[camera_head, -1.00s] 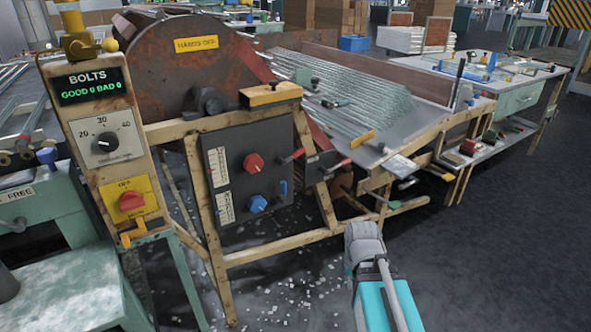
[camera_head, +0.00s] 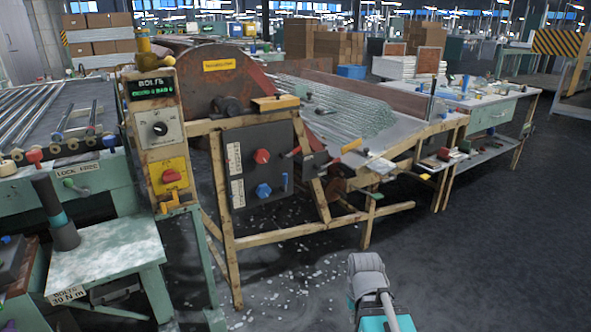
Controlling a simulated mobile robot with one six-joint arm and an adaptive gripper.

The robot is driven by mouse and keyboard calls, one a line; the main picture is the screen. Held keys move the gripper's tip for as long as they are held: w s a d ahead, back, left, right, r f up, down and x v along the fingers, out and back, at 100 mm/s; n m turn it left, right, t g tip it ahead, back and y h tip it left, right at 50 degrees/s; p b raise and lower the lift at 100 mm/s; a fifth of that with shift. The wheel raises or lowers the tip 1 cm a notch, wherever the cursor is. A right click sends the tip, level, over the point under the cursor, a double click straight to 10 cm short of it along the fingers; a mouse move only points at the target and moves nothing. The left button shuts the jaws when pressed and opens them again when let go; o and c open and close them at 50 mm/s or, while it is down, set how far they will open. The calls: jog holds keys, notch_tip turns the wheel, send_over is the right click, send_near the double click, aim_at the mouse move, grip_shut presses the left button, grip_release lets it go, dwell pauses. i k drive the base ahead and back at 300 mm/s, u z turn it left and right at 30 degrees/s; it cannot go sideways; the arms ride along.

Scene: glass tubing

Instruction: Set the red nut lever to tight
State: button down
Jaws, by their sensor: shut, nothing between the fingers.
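Several red controls show, and I cannot tell for certain which is the red nut lever, nor read a tight marking. A red-handled lever (camera_head: 291,153) sticks out at the right edge of the dark control box (camera_head: 237,176). A red knob (camera_head: 261,156) is on that box's face, above a blue knob (camera_head: 263,190). A red rotary switch (camera_head: 172,176) is on the yellow plate of the post. A red-topped handle (camera_head: 34,157) stands at the far left, near the label LOCK FREE. My gripper is not in view; only part of my arm shows at the bottom.
A green bench (camera_head: 100,265) with a dark upright tool (camera_head: 62,225) stands at the left. The wooden-framed machine with a glass tube pile (camera_head: 345,105) fills the middle. A worktable (camera_head: 500,118) is at the right. Floor (camera_head: 450,270) is clear at lower right; fragments lie under the machine.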

aim_at(284, 158)
jog(key=z, duration=0.05)
jog(key=k, duration=0.55)
jog(key=u, duration=0.95)
jog(key=i, duration=1)
